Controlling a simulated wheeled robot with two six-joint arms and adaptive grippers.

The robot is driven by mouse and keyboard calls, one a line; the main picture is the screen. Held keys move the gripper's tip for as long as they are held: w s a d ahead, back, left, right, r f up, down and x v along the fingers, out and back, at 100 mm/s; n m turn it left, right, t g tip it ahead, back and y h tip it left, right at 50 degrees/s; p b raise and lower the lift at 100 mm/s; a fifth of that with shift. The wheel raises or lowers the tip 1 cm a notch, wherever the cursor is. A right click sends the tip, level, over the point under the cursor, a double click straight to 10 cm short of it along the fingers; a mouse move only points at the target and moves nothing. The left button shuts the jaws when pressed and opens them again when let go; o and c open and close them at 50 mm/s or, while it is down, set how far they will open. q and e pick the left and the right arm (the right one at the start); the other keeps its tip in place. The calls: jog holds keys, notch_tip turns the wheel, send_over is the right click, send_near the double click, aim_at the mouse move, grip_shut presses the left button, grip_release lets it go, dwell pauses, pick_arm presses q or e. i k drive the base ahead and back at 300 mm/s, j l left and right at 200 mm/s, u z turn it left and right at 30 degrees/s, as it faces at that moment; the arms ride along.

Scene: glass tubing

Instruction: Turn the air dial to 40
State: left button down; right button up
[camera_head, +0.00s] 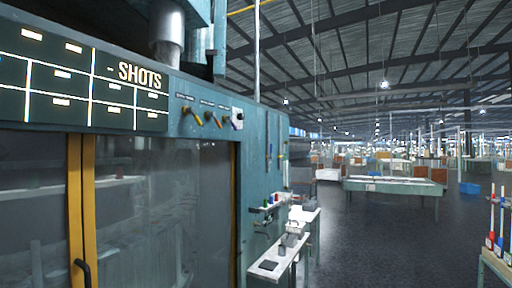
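A row of small dials sits high on the teal machine front (262,150), right of the dark SHOTS board (84,80). The left dial (191,116) and middle dial (213,118) show yellow pointers or handles. The right dial (237,118) sits on a white plate. Small labels above them are too small to read, so I cannot tell which is the air dial or what values they show. Neither of my grippers is in view.
Glass doors with a yellow frame (82,200) and a black handle (82,271) are below the board. A small bench (273,266) with items stands by the machine's right end. Open dark floor (375,240) lies right, with a table (393,186) beyond and a rack (495,262) at the right edge.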

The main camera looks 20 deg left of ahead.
aim_at(239, 116)
jog(key=i+l+u, duration=0.1)
jog(key=i+u, duration=0.35)
jog(key=i+l+u, duration=0.2)
jog(key=u, duration=0.3)
jog(key=i+l+u, duration=0.65)
jog(key=l+u, duration=0.3)
jog(key=j, duration=0.1)
